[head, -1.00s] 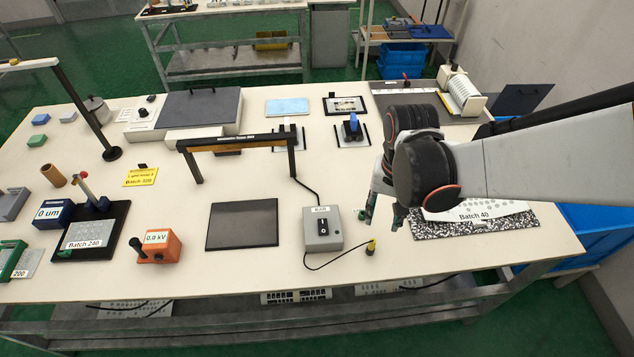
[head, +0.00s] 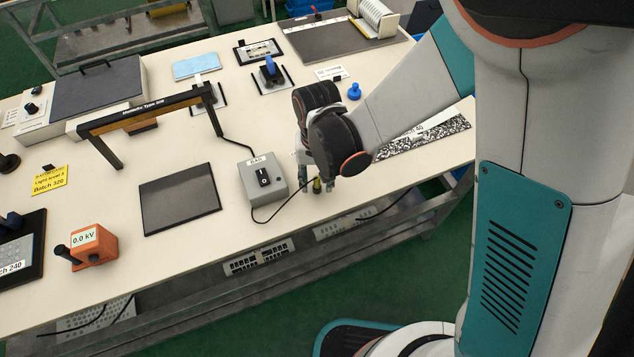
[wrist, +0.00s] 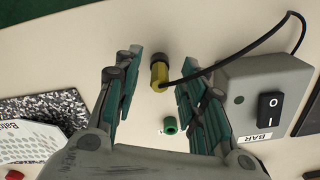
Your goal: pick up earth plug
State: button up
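The earth plug is a small yellow-and-black plug on the pale table near its front edge; it shows in the wrist view (wrist: 159,77) and the head view (head: 317,187). A black cable runs from it to the grey BAR box (head: 264,181) with a rocker switch. My gripper (wrist: 156,72) is open, with its fingertips on either side of the plug and visible gaps between. In the head view my gripper (head: 316,180) is low over the plug and partly hides it. A small green socket-like piece (wrist: 170,126) shows between the fingers, nearer the palm.
The BAR box stands close beside my gripper. A speckled board (head: 430,137) lies on the other side. A dark plate (head: 178,198), an orange 0.0 kV box (head: 93,246) and a black bar stand (head: 150,107) are farther left. The table's front edge is near the plug.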

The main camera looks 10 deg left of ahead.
jog(key=shift+f, duration=0.15)
jog(key=shift+c, duration=0.6)
grip_shut()
